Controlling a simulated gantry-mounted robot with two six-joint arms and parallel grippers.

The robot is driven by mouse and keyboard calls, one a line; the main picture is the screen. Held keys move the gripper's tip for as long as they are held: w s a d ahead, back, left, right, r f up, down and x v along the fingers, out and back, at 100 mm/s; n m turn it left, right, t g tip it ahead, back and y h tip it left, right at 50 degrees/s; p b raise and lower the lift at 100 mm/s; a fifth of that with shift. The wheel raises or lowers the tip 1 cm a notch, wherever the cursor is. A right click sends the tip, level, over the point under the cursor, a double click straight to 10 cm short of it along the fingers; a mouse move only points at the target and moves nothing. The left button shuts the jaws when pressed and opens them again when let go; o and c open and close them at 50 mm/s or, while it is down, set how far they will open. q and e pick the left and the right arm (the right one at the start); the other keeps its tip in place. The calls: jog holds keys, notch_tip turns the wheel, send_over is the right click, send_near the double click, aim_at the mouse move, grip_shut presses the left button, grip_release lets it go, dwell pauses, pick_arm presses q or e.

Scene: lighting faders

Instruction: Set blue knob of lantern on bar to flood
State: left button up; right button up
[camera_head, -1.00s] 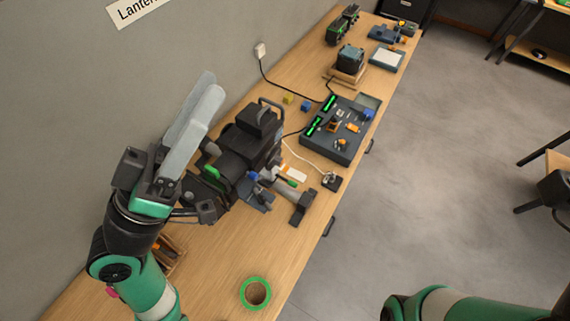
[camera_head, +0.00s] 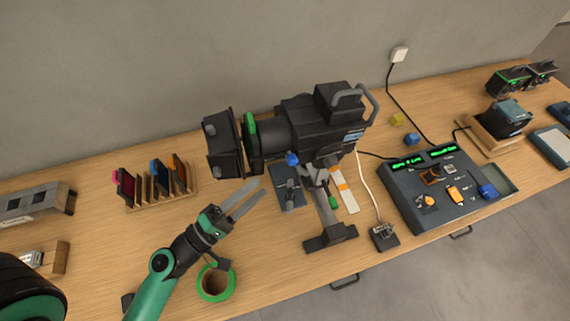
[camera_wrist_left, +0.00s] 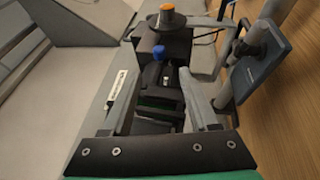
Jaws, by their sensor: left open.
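The black lantern (camera_head: 315,122) stands on a dark stand near the middle of the table in the head view. A blue knob (camera_head: 291,158) sits on its lower side, behind the barrel. My left gripper (camera_head: 259,189) is open and empty, in front of the lantern's lens end; its fingers point up and right, short of the blue knob. In the left wrist view, my left gripper's (camera_wrist_left: 160,88) two fingers are spread, with a dark body, a blue knob (camera_wrist_left: 159,53) and an orange knob (camera_wrist_left: 167,18) beyond. I cannot tell which fixture these belong to. My right gripper is out of view.
A green tape roll (camera_head: 215,284) lies below my left gripper. A rack of colour filters (camera_head: 160,185) stands at left. A control desk (camera_head: 440,190) is at right, with a small black box (camera_head: 384,238) and cables nearby.

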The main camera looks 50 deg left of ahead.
aim_at(292, 159)
pick_arm(q)
jog(key=w+r+p, duration=0.1)
jog(key=w+p, duration=0.2)
jog(key=w, duration=0.6)
jog(key=shift+w+a+r, duration=0.25)
jog(key=shift+w+r, duration=0.05)
grip_shut()
dwell(0.8)
